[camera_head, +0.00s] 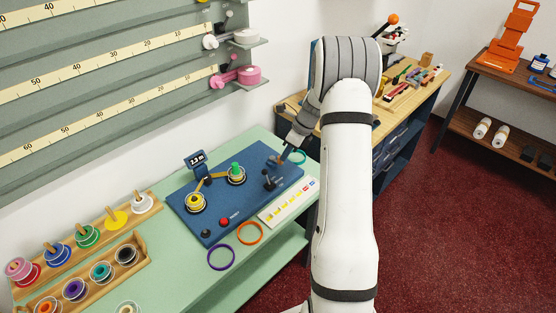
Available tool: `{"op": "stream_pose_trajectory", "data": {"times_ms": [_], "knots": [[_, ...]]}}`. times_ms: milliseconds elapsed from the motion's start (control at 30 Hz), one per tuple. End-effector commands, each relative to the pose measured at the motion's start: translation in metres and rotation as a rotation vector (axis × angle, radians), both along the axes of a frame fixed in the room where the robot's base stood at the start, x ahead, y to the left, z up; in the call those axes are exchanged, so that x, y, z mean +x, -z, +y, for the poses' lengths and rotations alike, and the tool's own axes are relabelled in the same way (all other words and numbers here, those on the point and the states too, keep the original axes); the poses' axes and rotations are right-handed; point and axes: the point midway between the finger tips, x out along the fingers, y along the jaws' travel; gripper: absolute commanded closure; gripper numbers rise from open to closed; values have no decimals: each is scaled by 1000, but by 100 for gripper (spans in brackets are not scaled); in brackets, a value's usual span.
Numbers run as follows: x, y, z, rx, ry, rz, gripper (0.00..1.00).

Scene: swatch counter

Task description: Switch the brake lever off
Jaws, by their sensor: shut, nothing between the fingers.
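The blue panel (218,208) lies on the pale green counter. A small dark lever (268,181), which looks like the brake lever, stands near the panel's right end. Its on or off side is too small to read. My gripper (280,160) points down just above and to the right of the lever, shut and empty. I cannot tell whether its tips touch the lever. My white and grey arm hides part of the counter behind it.
On the panel are a yellow spool (196,202), a green-topped post (236,171), a red button (224,222) and a small display (195,160). A white strip (289,203) lies along the right edge. Loose purple (221,257) and orange (250,233) rings lie in front. Spool racks (88,234) stand left.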

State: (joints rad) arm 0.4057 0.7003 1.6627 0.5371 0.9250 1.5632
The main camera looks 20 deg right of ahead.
Motion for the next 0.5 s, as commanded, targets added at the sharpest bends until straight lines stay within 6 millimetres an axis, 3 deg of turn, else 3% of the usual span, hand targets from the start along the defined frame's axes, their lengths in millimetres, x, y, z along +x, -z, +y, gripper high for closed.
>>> {"op": "stream_pose_trajectory", "data": {"times_ms": [300, 500], "knots": [[5, -56, -21, -1, 1, 0, 100], [6, -71, -25, -1, 1, 1, 100]]}}
